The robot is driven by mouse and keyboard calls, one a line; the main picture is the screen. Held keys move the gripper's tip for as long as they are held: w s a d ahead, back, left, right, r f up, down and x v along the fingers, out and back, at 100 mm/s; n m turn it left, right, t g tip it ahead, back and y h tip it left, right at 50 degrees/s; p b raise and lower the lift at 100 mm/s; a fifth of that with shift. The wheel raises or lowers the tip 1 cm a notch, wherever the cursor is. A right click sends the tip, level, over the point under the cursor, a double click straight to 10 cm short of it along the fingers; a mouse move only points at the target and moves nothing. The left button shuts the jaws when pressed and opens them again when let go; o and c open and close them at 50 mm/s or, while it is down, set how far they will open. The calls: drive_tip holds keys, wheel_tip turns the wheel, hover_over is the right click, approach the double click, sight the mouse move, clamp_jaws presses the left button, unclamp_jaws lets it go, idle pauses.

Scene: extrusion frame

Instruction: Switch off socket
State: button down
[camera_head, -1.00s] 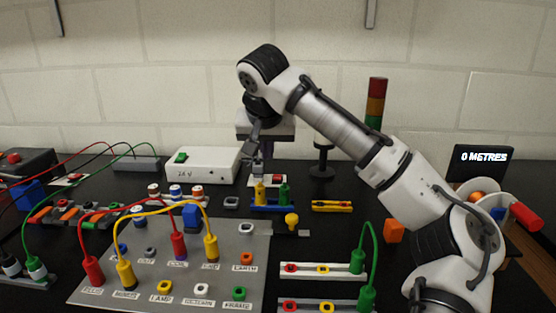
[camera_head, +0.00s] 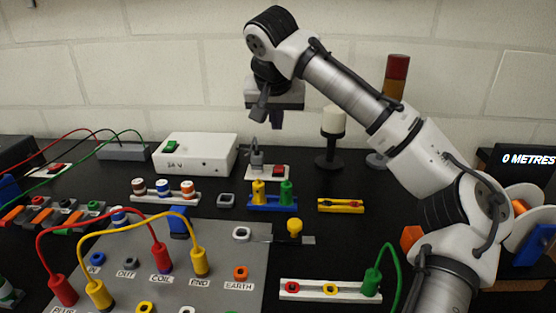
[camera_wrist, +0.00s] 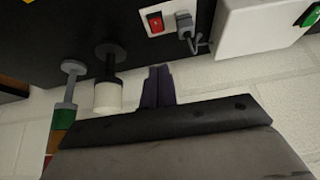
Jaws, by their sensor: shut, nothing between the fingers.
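A small white socket plate (camera_head: 286,171) stands at the back of the bench, right of the white 24 V box. It carries a red rocker switch (camera_head: 277,170) and a grey plug (camera_head: 256,158). In the wrist view the red rocker (camera_wrist: 155,22) and grey plug (camera_wrist: 185,24) sit side by side near the top. My gripper (camera_head: 277,121) is above and behind the plate, pointing down, apart from it and empty. Its dark fingers show together in the wrist view (camera_wrist: 158,72).
A candle-like white cylinder on a black stand (camera_head: 333,121) and a stack light (camera_head: 397,68) stand right of my gripper. Colored cables cross the front panel.

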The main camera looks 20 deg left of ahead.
drive_tip(key=p, duration=0.1)
hover_over(278, 169)
drive_tip(key=f, duration=0.8)
drive_tip(key=shift+s+d+f, duration=0.15)
drive_tip(key=shift+s+f, duration=0.1)
drive_tip(key=shift+s, duration=0.05)
drive_tip(key=f, duration=0.2)
drive_tip(key=shift+s+d+f, duration=0.1)
drive_tip(key=shift+s+f, duration=0.15)
drive_tip(key=shift+f, duration=0.05)
drive_tip(key=shift+s+f, duration=0.25)
drive_tip(key=shift+f, duration=0.5)
